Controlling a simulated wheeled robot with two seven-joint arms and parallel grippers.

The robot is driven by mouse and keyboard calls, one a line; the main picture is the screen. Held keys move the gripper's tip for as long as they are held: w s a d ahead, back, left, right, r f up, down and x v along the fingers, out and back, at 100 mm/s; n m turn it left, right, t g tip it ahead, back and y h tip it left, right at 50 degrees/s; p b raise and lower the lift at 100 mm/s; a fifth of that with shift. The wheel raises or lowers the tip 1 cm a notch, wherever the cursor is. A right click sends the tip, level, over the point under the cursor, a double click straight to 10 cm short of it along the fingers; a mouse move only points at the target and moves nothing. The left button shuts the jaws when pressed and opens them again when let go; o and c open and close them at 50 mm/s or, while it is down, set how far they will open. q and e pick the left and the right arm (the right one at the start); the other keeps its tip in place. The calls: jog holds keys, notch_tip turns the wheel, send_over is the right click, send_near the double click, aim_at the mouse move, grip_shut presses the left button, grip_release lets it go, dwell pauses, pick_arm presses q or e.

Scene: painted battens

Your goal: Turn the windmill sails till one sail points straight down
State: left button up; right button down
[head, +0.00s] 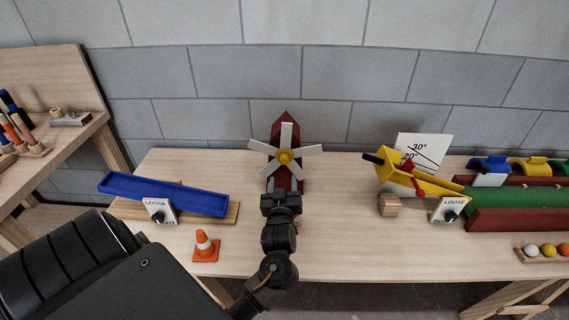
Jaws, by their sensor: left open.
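The windmill (287,120) is a dark red tower at the middle of the table's back half. Its pale grey sails (287,135) spread from a yellow hub (284,156). One sail points nearly straight up, one to the left and slightly up, one to the right and slightly up. The two lower sails slant down left and down right, with a gap at the bottom. My left gripper (281,190) is open, in front of the tower and below the hub. It hides part of the lower tower. I cannot tell whether it touches a sail. My right gripper is out of view.
A blue tray (165,194) with a white LOOSE card and an orange cone (205,245) are left of the windmill. To the right are a small wooden block (389,206), a yellow chute (425,183) and a green channel (510,208). A grey block wall stands behind.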

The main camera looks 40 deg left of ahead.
aim_at(284, 162)
pick_arm(q)
jog(key=x, duration=1)
grip_shut()
